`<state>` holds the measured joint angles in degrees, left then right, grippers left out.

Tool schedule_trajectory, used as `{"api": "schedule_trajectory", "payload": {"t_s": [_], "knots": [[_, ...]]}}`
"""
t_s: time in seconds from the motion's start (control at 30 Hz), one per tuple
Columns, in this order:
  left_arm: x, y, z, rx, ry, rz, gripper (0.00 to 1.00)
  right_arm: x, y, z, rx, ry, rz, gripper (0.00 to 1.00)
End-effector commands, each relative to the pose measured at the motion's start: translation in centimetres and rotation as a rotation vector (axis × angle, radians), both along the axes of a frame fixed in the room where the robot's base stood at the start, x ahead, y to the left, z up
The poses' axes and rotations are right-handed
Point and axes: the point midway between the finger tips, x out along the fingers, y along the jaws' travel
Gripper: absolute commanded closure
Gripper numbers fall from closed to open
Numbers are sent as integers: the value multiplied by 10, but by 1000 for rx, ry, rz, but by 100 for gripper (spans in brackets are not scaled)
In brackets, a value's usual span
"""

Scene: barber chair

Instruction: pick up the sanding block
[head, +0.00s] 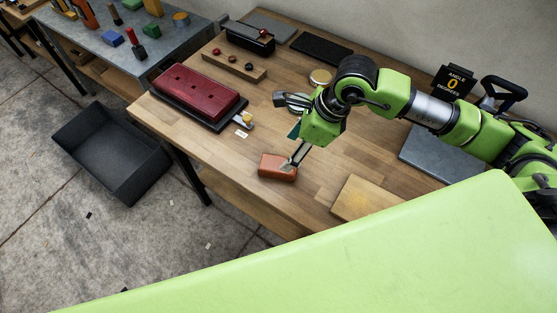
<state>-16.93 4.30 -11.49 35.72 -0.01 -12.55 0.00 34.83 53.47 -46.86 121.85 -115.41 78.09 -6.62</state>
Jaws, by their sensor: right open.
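A small orange-brown block (272,166), which looks like the sanding block, lies on the wooden workbench (235,153) near its front edge. My right gripper (291,162) reaches in from the right and points down at the block's right end. Its fingers are open, and the fingertips overlap the block's right end in the picture. I cannot tell whether they touch it. My left gripper is not in view.
A dark red slotted box (196,91) stands left on the bench. A tan board (361,198) lies right of the block, and a grey plate (438,152) behind it. A black bin (111,152) is on the floor. Bench around the block is clear.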

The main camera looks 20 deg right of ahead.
Motion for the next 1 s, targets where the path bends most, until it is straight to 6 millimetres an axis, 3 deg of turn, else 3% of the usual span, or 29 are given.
{"api": "schedule_trajectory", "payload": {"t_s": [0.23, 0.43, 0.6, 0.8, 1.0], "knots": [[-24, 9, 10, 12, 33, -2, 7, 7, 13, -35, 0, 2, -1, 42], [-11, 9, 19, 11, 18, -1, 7, 9, 17, -46, 0, 2, -1, 42], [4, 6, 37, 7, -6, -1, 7, 14, 24, -70, 0, 2, 0, 42], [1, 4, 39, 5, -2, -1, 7, 18, 29, -89, 0, -1, 0, 42], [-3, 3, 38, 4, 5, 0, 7, 18, 29, -90, -1, -1, 1, 42]]}}
